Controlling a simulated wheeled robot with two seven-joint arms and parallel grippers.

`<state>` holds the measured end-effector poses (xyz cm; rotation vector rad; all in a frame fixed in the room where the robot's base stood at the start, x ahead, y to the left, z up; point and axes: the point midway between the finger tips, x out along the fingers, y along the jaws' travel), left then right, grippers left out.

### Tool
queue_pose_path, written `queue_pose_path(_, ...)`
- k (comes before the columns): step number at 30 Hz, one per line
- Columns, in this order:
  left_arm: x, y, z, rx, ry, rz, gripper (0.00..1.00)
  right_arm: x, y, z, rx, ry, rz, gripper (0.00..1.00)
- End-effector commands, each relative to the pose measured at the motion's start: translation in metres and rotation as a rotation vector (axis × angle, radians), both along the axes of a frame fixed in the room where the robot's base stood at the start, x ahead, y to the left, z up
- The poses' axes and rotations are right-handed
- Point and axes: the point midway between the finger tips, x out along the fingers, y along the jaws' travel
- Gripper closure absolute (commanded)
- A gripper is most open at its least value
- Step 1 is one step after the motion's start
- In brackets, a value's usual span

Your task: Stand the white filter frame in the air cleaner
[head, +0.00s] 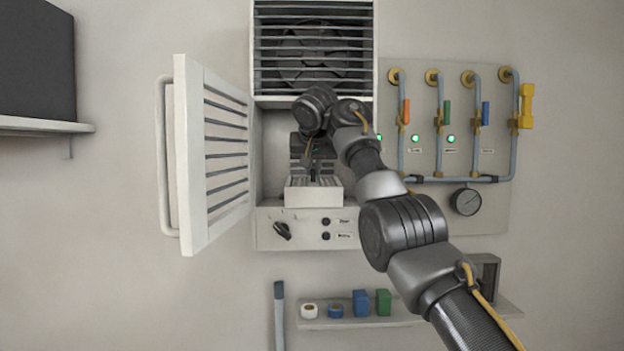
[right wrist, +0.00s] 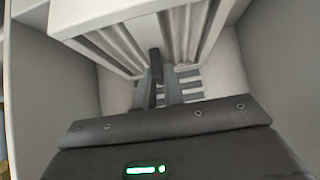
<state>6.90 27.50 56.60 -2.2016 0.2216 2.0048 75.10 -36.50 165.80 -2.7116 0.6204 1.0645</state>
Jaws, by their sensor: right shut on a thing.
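The air cleaner (head: 265,225) is a white cabinet on the wall, with its slatted door (head: 215,150) swung open to the left. The white filter frame (head: 313,194) is in the lower part of the open compartment, above the control panel. My right gripper (head: 314,178) reaches into the compartment and is shut on the frame from above. In the right wrist view, the frame (right wrist: 120,45) with its pleats shows at the top, and the gripper fingers (right wrist: 165,75) are at its edge. I cannot tell whether the frame touches the compartment floor. My left gripper is not in view.
A fan grille (head: 314,45) is above the compartment. Pipes with coloured valves and a gauge (head: 466,202) are on a panel at the right. A shelf (head: 400,318) below holds tape rolls and blue and green blocks. A dark box (head: 38,60) stands on a shelf at the left.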

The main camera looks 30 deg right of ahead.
Motion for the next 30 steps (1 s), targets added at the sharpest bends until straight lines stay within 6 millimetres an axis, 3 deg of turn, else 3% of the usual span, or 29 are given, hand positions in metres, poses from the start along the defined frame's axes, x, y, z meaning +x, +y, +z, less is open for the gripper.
queue_pose_path(8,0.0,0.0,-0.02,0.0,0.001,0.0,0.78,-0.017,0.009,0.013,0.0,-0.003,0.0,1.0)
queue_pose_path(19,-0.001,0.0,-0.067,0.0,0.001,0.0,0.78,-0.081,0.04,0.049,-0.001,-0.004,0.001,1.0)
queue_pose_path(30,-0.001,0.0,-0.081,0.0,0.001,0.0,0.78,-0.121,0.058,0.075,-0.001,0.0,-0.001,1.0)
